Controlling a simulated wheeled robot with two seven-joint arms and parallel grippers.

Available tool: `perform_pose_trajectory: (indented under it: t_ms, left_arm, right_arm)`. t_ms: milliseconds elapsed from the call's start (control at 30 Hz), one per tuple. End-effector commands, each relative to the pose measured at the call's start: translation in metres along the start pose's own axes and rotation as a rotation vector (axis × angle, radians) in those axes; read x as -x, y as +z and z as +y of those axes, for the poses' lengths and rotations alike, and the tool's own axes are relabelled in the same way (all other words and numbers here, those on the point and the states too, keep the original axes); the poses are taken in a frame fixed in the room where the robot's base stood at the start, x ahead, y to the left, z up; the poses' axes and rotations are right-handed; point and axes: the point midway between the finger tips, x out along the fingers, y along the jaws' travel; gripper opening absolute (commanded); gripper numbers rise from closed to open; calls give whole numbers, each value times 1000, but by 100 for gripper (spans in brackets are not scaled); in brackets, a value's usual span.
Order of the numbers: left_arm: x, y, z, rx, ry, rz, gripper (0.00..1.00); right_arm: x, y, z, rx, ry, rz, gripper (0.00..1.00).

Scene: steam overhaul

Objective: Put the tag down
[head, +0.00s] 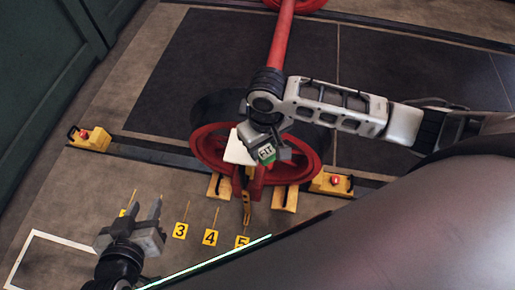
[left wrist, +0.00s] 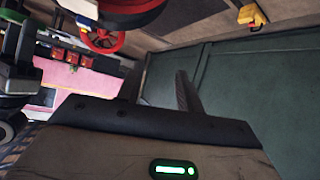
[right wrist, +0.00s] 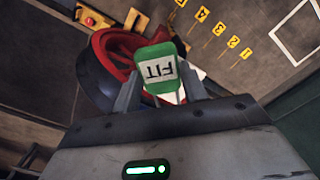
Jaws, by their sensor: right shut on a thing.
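A green tag (head: 266,153) with a white label reading FIT is in my right gripper (head: 272,150), over the red wheel (head: 201,158) in the head view. In the right wrist view the tag (right wrist: 158,69) sits between the two fingers of the right gripper (right wrist: 160,90), its label upside down. My left gripper (head: 146,217) is open and empty, above the floor near the numbered yellow markers. Its two spread fingers (left wrist: 158,92) show in the left wrist view with nothing between them.
Yellow blocks with red buttons (head: 332,183) (head: 91,138) sit on the rail. A white floor outline (head: 35,236) lies at left.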

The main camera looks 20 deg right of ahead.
Motion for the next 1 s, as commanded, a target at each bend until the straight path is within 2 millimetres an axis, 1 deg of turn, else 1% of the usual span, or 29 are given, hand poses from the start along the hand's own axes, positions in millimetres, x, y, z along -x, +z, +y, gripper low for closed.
perform_pose_trajectory:
  t_ms: [33,100,200,367,533,633,967,1000]
  left_arm:
    - [-2,3,0,4,2,3,36]
    - [-3,4,0,9,5,4,36]
    - [-2,5,1,13,7,5,36]
    - [-2,7,1,19,9,6,36]
    - [-4,12,2,30,11,5,36]
    - [-3,12,2,35,13,6,36]
    - [-2,8,2,36,12,13,36]
    - [-2,8,2,36,12,13,36]
  right_arm:
    - [-12,-8,1,-2,1,0,21]
    - [-22,-17,2,-2,1,1,21]
    - [-30,-25,3,0,0,1,21]
    - [-41,-33,4,-1,1,1,21]
    - [-65,-33,5,0,1,0,21]
    - [-70,-33,5,1,1,1,21]
    - [-72,-32,5,0,1,1,21]
    - [-73,-33,5,0,1,1,48]
